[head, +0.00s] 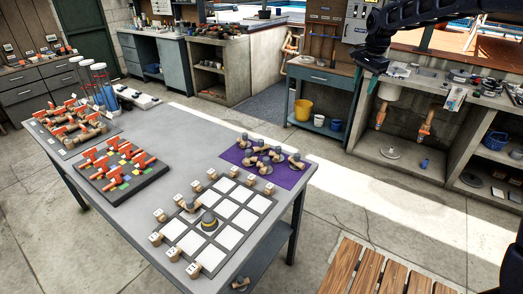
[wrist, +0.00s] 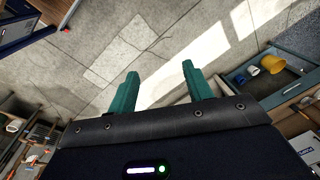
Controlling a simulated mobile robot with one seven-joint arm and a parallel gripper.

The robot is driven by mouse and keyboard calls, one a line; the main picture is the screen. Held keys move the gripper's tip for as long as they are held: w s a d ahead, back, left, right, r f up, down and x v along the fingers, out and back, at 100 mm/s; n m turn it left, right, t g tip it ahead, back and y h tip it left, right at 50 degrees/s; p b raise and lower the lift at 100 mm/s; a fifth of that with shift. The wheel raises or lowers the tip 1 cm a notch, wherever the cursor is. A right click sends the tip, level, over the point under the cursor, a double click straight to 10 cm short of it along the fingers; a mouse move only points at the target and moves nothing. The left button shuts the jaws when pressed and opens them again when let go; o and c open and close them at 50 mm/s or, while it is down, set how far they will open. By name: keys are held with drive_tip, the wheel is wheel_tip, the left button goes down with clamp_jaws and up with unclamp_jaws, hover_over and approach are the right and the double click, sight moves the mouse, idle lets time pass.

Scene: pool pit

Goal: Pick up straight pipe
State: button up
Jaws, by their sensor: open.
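My gripper (wrist: 162,82) shows in the wrist view with its two green fingers apart and nothing between them; bare floor lies beyond. In the head view my dark arm comes in at the top right, away from the table. On the grey table (head: 150,178), several small tan and grey fittings (head: 262,158) lie on a purple mat. A white-squared grid board (head: 208,246) has tan pieces along its edges and a grey-topped piece (head: 209,221) on one square. I cannot tell which piece is the straight pipe at this size.
A dark tray (head: 120,172) with orange-handled valves and a board of tan pipework (head: 72,128) stand at the table's left. Benches line the back, one with a yellow bucket (head: 303,109). A slatted wooden bench (head: 375,272) is at front right. Open floor lies between.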

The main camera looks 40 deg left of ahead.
drive_tip(key=s+a+f, duration=0.2)
drive_tip(key=a+f, duration=0.1)
drive_tip(key=a, duration=0.3)
drive_tip(key=s+a+f+m, duration=0.1)
drive_tip(key=a+f, duration=0.3)
drive_tip(key=a, duration=0.3)
drive_tip(key=s+a+f, duration=0.2)
drive_tip(key=a+f, duration=0.1)
drive_tip(key=a, duration=0.3)
drive_tip(key=m+g, duration=0.1)
drive_tip(key=m, duration=0.1)
approach(261, 140)
drive_tip(key=shift+s+a+f+h, duration=0.2)
drive_tip(key=shift+s+f+h, duration=0.1)
drive_tip(key=shift+f+h, duration=0.1)
wheel_tip(261, 140, down, 5)
drive_tip(key=shift+f, duration=0.2)
drive_tip(key=shift+w+a+f, duration=0.1)
drive_tip(key=shift+w+f, duration=0.05)
drive_tip(key=shift+f, duration=1.2)
drive_tip(key=shift+w+a+f, duration=0.1)
drive_tip(key=shift+w+f, duration=0.1)
drive_tip(key=shift+f, duration=1.15)
clamp_jaws()
drive_tip(key=shift+r, duration=0.1)
